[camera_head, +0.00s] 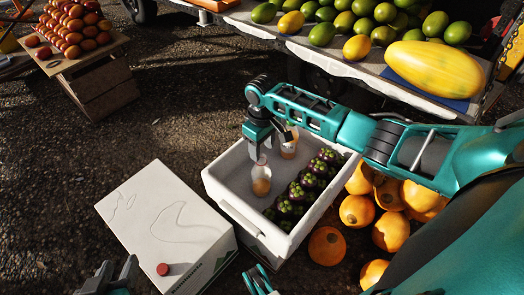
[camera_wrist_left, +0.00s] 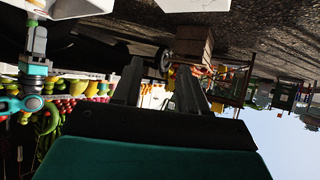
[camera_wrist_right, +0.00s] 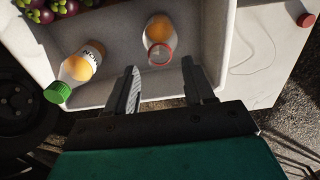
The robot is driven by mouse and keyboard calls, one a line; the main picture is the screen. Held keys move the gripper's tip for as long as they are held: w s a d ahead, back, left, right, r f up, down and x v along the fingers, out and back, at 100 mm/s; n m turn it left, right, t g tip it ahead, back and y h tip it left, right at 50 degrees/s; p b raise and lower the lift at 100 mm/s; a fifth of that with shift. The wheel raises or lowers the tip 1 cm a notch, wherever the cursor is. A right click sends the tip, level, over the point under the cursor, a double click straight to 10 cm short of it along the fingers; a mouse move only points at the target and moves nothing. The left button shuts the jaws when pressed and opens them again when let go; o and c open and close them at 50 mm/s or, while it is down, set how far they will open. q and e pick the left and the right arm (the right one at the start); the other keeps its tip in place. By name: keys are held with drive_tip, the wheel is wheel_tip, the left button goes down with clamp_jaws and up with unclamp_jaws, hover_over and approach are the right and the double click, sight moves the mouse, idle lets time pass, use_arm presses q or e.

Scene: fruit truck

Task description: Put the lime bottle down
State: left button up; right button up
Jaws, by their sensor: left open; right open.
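I cannot tell which is the lime bottle. My right gripper (camera_head: 262,150) is open and empty over the crate, close to both bottles; its fingers (camera_wrist_right: 160,80) touch neither visibly. My left gripper (camera_head: 115,272) is open and empty at the bottom edge.
Mangosteens (camera_head: 305,187) fill the crate's right side. A closed white box (camera_head: 160,220) stands left of it with a small red cap-like piece (camera_head: 163,269) on top. Orange fruits (camera_head: 391,231) lie to the right. A fruit-laden truck bed (camera_head: 350,70) stands behind.

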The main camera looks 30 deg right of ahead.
wheel_tip(320, 180, up, 7)
drive_tip(key=p, duration=0.2)
drive_tip(key=s+a+f+t+y, duration=0.35)
drive_tip(key=s+a+f, duration=0.45)
drive_tip(key=a, duration=0.4)
use_arm(q)
drive_tip(key=shift+s+a+r, duration=0.25)
drive_tip(key=shift+s+a, duration=0.1)
drive_tip(key=shift+s, duration=0.1)
use_arm(e)
drive_tip(key=s+r+m+t, duration=0.1)
drive_tip(key=s+r+t, duration=0.5)
drive_tip(key=s, duration=0.3)
drive_tip(key=shift+r+t, duration=0.2)
drive_tip(key=shift+t, duration=0.45)
drive_tip(key=shift+h, duration=0.25)
